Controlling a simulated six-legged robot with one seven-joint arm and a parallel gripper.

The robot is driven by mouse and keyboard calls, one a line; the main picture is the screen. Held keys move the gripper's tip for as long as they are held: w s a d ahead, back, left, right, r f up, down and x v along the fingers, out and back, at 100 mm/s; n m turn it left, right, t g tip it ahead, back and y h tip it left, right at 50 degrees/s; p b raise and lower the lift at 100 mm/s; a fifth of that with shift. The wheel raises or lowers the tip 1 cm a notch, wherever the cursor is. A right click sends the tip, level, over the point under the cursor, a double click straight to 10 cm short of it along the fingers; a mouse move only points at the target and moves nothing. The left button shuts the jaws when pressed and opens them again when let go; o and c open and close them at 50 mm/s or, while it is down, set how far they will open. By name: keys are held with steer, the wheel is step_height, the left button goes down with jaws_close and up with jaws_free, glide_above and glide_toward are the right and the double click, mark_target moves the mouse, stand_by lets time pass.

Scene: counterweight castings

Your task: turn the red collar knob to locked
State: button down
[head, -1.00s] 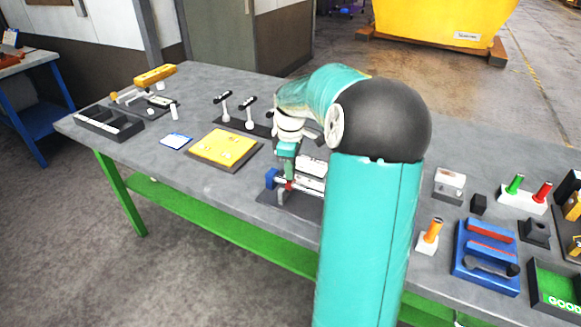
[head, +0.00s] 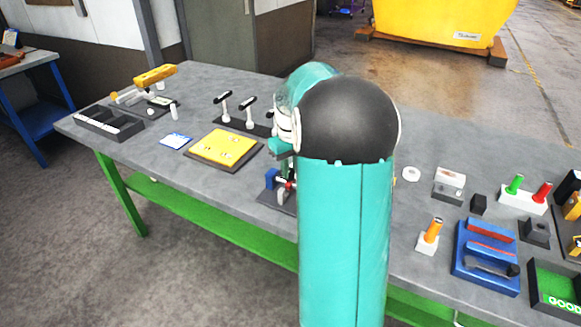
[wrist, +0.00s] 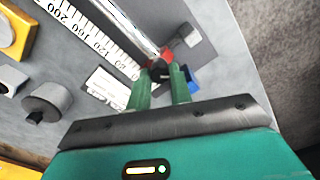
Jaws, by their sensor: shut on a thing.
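The balance fixture with a white scale (wrist: 85,35) and a metal rod (wrist: 130,28) fills the upper part of the wrist view. In the head view my gripper (head: 285,170) reaches down at the fixture, where a small red part (head: 290,184) shows. My arm hides most of the fixture there.
A blue block (head: 271,178) stands close beside the fingers. A yellow plate (head: 222,147) and black-topped posts (head: 248,108) stand behind and to the left. A blue tray (head: 487,255) and coloured handles (head: 525,195) are on the right. The bench's left front is clear.

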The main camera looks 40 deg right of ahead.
mark_target(290, 171)
steer(key=m, duration=0.4)
steer(key=shift+r+m, duration=0.1)
steer(key=shift+m, duration=2.5)
steer(key=c, duration=1.3)
jaws_free()
steer(key=shift+o, duration=0.2)
step_height(290, 171, up, 14)
steer(key=shift+a, duration=0.1)
